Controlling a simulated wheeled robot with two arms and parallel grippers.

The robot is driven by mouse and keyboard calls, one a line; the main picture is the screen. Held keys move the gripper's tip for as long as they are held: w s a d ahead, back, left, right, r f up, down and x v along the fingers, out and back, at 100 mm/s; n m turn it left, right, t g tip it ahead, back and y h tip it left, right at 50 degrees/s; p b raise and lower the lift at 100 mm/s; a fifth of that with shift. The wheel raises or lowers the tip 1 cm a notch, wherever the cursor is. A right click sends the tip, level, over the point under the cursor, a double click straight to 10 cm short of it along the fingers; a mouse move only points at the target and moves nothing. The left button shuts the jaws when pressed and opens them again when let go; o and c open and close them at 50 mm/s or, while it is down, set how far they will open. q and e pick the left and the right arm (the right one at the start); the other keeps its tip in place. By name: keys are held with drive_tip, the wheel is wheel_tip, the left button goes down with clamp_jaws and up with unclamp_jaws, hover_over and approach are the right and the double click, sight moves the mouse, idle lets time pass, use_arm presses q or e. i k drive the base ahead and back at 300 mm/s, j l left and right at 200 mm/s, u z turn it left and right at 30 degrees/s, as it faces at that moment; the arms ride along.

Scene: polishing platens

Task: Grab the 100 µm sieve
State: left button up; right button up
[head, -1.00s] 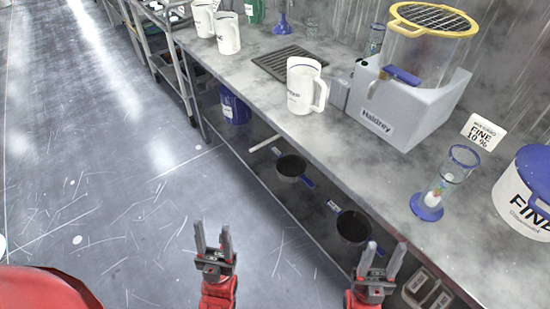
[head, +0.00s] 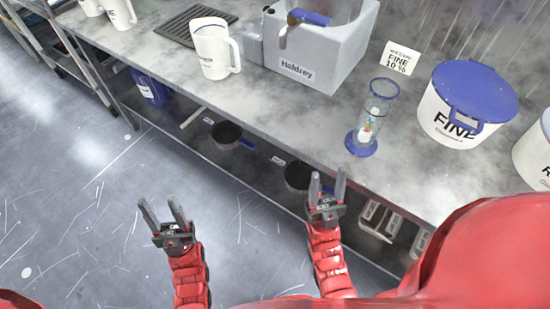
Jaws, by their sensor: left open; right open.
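Two dark round pan-like pieces with labelled handles lie on the shelf under the counter: one further back (head: 226,133) and one nearer (head: 297,176). They may be sieves, but their labels are too small to read, so I cannot tell which is 100 µm. My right gripper (head: 328,183) is open and empty, in front of the counter edge; in the picture it overlaps the right side of the nearer pan. My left gripper (head: 160,212) is open and empty over the grey floor, left of and apart from the pans.
On the counter (head: 190,80) stand a white jug (head: 214,52), a grey Haldrey machine (head: 320,55), a glass cylinder with blue base (head: 373,115) and a blue-lidded FINE tub (head: 462,110). A blue bucket (head: 152,88) is below. The floor (head: 90,190) at left is clear.

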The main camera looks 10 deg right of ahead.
sight(226, 135)
drive_tip(key=i+j+z, duration=0.15)
drive_tip(key=j+z, duration=0.15)
drive_tip(key=j, duration=0.2)
drive_tip(key=i+j+z, duration=0.25)
drive_tip(key=j, duration=0.25)
drive_tip(key=j+z, duration=0.3)
drive_tip(key=j, duration=0.15)
drive_tip(key=k, duration=0.05)
